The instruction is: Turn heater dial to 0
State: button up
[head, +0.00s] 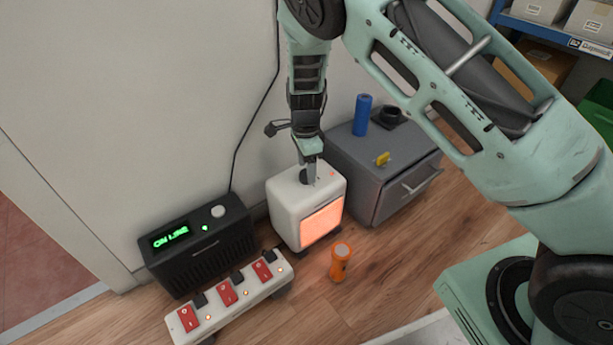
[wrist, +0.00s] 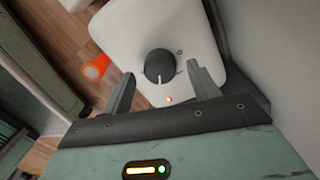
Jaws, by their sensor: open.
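The heater (head: 287,210) is a small white box with a glowing orange front panel (head: 321,223), standing on the floor by the wall. Its dark round dial (wrist: 159,66) is on the top face, with a light pointer line and small marks around it. A red light (wrist: 168,99) glows on the top near the dial. My gripper (wrist: 163,82) is open above the heater top, its two fingers on either side of the dial's near edge and apart from it. In the head view my gripper (head: 311,172) points down at the heater top and partly hides the dial.
A grey drawer cabinet (head: 375,188) stands right of the heater, with a blue cylinder (head: 362,114) and a yellow object (head: 382,159) on top. A black box with a green display (head: 204,248) and a power strip with red switches (head: 228,293) are left.

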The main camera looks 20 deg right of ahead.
jog(key=shift+f, duration=0.75)
jog(key=c, duration=1)
